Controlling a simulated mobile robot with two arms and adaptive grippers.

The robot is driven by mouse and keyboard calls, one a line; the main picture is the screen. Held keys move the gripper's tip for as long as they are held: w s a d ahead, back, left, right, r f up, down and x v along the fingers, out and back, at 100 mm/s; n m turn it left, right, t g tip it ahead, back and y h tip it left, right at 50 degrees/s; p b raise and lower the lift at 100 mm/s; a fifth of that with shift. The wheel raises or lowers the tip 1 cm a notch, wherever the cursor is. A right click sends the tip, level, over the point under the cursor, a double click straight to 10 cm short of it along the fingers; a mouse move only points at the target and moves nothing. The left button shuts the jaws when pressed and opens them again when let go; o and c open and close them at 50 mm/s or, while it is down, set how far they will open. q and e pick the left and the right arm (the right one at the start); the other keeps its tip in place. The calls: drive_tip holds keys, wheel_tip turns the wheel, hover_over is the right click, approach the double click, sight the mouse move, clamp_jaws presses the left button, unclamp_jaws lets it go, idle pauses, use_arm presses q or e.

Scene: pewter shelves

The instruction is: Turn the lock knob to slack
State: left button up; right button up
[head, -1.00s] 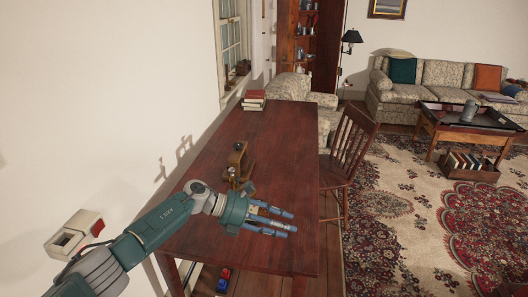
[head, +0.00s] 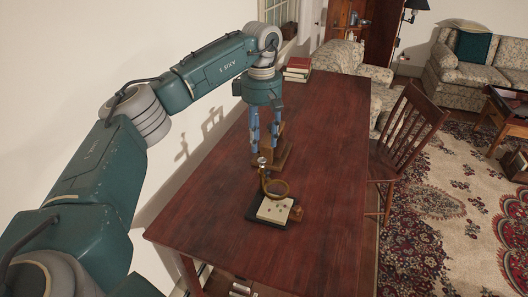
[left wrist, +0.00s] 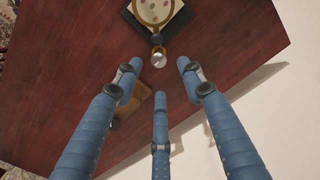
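A magnifier stand (head: 271,222) with a dark base, a pale plate and a brass-rimmed ring stands on the table. A small silver ball knob, which looks like the lock knob (head: 262,161), tops its post; it also shows in the left wrist view (left wrist: 158,60). My left gripper (head: 265,144) points down just above and behind the knob. In the left wrist view its three blue fingers (left wrist: 158,75) are spread and empty, with the knob just beyond their tips and apparently not touched. The knob's setting cannot be read. My right gripper is not in view.
A wooden object (head: 285,157) stands close behind my left fingers, partly hidden. Stacked books (head: 298,67) lie at the table's far end. The front and right of the dark red table (head: 335,180) are clear. A chair (head: 408,135) stands at the right edge.

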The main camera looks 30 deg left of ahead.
sight(262, 159)
use_arm(q)
wheel_tip(262, 159, down, 5)
drive_tip(key=shift+w+a+r, duration=0.1)
drive_tip(key=shift+w+r, duration=0.05)
drive_tip(key=shift+r, duration=0.05)
drive_tip(key=shift+f, duration=0.65)
drive_tip(key=shift+c, duration=1)
clamp_jaws()
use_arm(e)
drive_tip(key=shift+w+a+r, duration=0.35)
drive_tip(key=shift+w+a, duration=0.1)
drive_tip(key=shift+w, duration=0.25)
